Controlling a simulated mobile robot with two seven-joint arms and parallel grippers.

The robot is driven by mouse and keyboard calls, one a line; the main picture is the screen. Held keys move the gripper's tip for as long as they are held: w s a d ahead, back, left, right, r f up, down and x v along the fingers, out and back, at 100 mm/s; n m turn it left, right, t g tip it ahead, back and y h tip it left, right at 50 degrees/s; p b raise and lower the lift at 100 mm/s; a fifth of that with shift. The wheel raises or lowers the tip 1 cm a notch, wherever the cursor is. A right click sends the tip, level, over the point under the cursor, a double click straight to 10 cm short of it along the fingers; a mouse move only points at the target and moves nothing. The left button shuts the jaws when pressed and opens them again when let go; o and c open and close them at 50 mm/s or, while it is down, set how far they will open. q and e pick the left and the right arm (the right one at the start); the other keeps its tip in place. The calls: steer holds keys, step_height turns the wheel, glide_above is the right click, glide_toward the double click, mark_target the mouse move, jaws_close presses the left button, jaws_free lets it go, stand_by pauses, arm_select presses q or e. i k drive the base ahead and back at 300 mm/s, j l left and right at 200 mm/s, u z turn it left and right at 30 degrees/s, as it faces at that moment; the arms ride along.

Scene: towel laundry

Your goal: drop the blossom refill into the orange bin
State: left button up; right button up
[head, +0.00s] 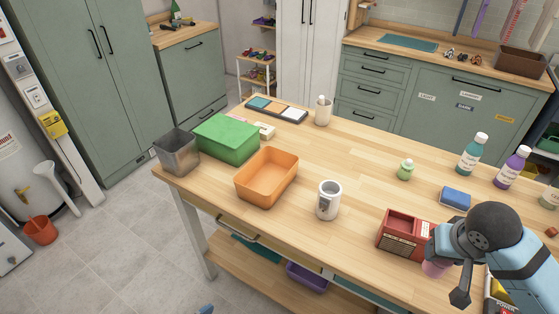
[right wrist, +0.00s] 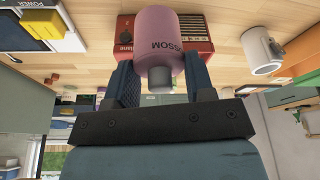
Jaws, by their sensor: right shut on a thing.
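The blossom refill (right wrist: 158,45) is a pink bottle with dark lettering, held between the fingers of my right gripper (right wrist: 160,72) in the right wrist view. In the head view only part of the pink refill (head: 434,268) shows beside my right gripper (head: 450,280), just in front of the red radio-like box. The orange bin (head: 266,199) is an open, empty-looking rectangular tub on the table, well to the left of my right gripper. My left gripper is not in view.
A white mug (head: 329,200) stands between the orange bin and the red box (head: 400,232).

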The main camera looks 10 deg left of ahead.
mark_target(274, 185)
steer(key=i+l, duration=0.5)
steer(key=l+u, duration=0.15)
steer(key=u, duration=1.15)
